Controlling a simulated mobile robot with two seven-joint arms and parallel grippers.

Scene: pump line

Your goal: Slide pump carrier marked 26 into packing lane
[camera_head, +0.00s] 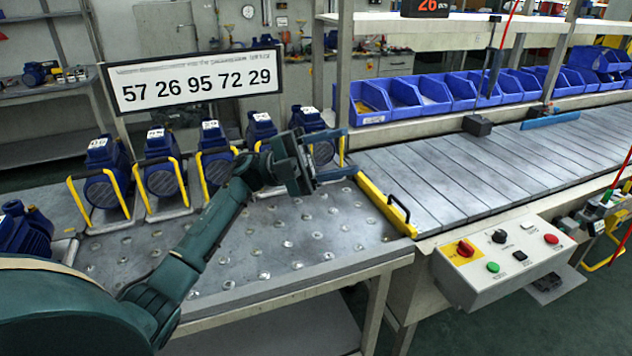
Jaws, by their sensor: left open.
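Several blue pumps on carriers with yellow handles stand in a row on the ball-studded table (335,225). They include the leftmost pump (100,185), the second (160,176), the third (213,165), the fourth (261,128) and the rightmost (312,122). Their white labels are too small to read surely, so I cannot tell which is marked 26. My left gripper (336,155) is open at the rightmost carrier and partly hides it; I cannot tell whether it touches the handle. The slatted packing lane (440,185) runs to the right. My right gripper is not in view.
A yellow bar with a black handle (388,205) lies between table and lane. A white sign (190,80) reads 57 26 95 72 29; a red display (428,6) shows 26. Blue bins (405,100) line the lane's back. A control box (505,255) stands in front. Another pump (25,232) sits far left.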

